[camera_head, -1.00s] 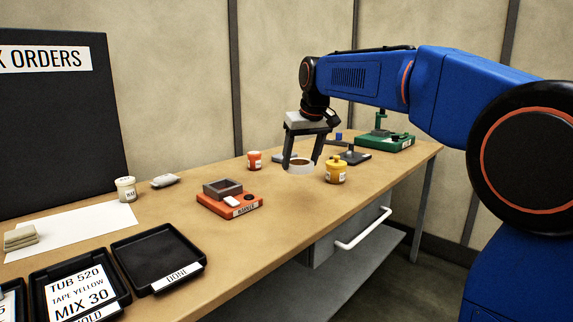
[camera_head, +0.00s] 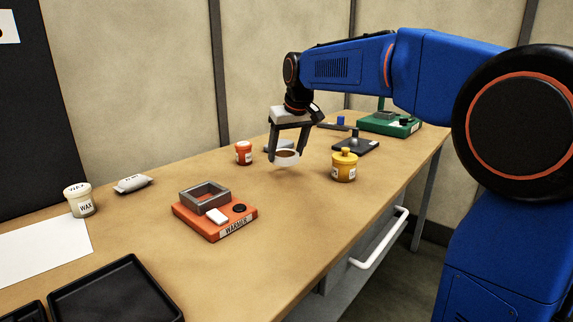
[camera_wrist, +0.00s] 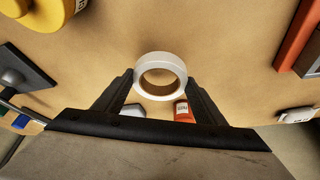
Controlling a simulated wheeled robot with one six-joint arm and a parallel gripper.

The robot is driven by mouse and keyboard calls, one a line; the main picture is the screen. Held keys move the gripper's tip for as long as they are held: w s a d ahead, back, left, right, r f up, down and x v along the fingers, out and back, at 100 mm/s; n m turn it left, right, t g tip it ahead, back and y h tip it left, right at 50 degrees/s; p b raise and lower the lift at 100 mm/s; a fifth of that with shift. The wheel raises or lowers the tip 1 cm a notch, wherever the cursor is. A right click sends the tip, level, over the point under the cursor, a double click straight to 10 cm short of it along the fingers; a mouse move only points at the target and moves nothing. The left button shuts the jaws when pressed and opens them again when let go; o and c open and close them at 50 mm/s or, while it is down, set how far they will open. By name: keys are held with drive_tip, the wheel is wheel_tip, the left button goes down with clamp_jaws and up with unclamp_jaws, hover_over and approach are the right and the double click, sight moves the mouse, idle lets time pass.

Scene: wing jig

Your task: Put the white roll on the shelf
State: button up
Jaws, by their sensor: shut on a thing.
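The white roll (camera_head: 286,160) is a short ring with a brown inside. My gripper (camera_head: 287,158) is shut on it, one finger on each side, and appears to hold it a little above the bench top. In the wrist view the white roll (camera_wrist: 161,58) sits between the two fingertips (camera_wrist: 160,82). The lower shelf (camera_head: 335,285) is a grey surface under the bench, partly hidden by the bench edge and a drawer with a white handle.
A yellow jar (camera_head: 344,168) stands right of the roll, and a red jar (camera_head: 244,153) stands to its left. An orange warmer (camera_head: 215,222) is nearer on the bench (camera_head: 290,215). A green device (camera_head: 390,124) is at the far end. The bench between the warmer and yellow jar is clear.

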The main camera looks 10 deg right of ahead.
drive_tip(key=shift+f, duration=2.25)
drive_tip(key=o, duration=1)
drive_tip(key=shift+f, duration=0.1)
drive_tip(key=shift+o, duration=0.2)
